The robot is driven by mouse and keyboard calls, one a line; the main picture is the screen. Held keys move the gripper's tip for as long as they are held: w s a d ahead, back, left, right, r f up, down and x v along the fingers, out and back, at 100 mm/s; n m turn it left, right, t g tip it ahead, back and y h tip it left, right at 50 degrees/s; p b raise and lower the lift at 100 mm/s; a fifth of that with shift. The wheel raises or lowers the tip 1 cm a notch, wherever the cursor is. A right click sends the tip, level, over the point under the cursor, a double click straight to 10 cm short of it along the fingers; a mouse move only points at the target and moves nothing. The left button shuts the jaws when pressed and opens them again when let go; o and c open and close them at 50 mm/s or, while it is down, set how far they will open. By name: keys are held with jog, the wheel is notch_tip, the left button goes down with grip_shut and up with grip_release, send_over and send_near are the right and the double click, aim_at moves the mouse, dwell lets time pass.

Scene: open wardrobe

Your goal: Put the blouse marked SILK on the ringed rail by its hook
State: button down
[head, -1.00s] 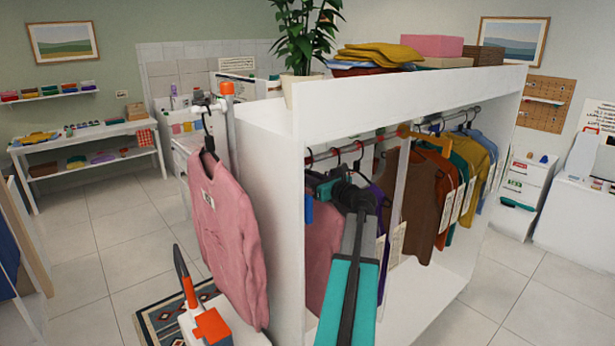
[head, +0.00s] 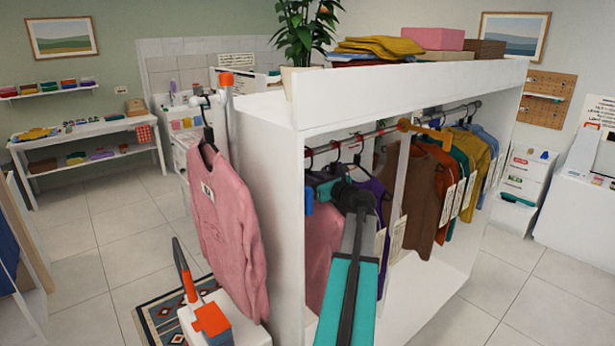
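A pink long-sleeved top (head: 232,235) hangs on a dark hanger outside the wardrobe's left end, from a white bracket with an orange cap. Its small white tag is too small to read. Inside the open wardrobe (head: 420,80), a rail (head: 350,137) carries several garments on dark hangers. Its left stretch looks reddish; I cannot make out a clear ring. My arm reaches in at the left bay, and my gripper (head: 319,190) is near a pink garment (head: 320,245) and a purple one (head: 374,200). Its fingers are too small and partly hidden. No SILK mark is readable.
A white upright (head: 401,185) divides the wardrobe front. An orange piece (head: 428,132) sits at the rail beside it. Brown, orange, green, yellow and blue garments hang to the right. A white stand with an orange-topped box (head: 211,318) is at lower left. Floor is clear at right.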

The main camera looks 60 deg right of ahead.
jog(key=shift+f, duration=0.45)
dwell(0.7)
jog(key=c, duration=1.6)
grip_release()
jog(key=shift+s, duration=0.1)
jog(key=b+v, duration=0.5)
jog(key=v, duration=0.8)
jog(key=shift+s+a+r, duration=0.1)
jog(key=shift+s+a, duration=0.1)
jog(key=shift+s, duration=0.1)
